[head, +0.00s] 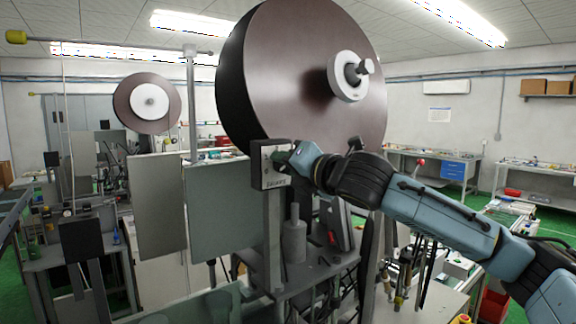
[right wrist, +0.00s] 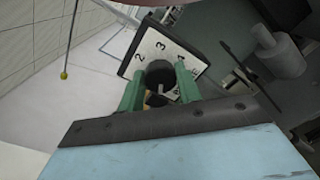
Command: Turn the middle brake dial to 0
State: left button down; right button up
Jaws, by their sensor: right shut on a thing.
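The brake dial box (head: 268,180) is a dark box with a pale face on a grey post, left of my right arm in the head view. My right gripper (head: 287,158) is at its face and hides most of it. In the right wrist view, the white dial plate (right wrist: 147,49) shows 2, 3 and 4; its lower part is covered. The green fingers of my right gripper (right wrist: 160,82) are shut around the black knob (right wrist: 159,71), one on each side. I cannot read which number the knob points to. My left gripper is not in view.
A large brown roll (head: 300,75) stands right above and behind the dial box. A grey cylinder (head: 294,238) stands below it on the machine. Grey panels (head: 215,215) stand to the left. A second roll (head: 147,105) and workbenches are farther back.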

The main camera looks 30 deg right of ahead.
dwell(0.3)
jog(key=o, duration=1)
jog(key=s+b, duration=0.3)
jog(key=s, duration=1)
jog(key=shift+s+d+r+b, duration=0.15)
jog(key=shift+s+d+b, duration=0.1)
jog(key=shift+d+b, duration=0.15)
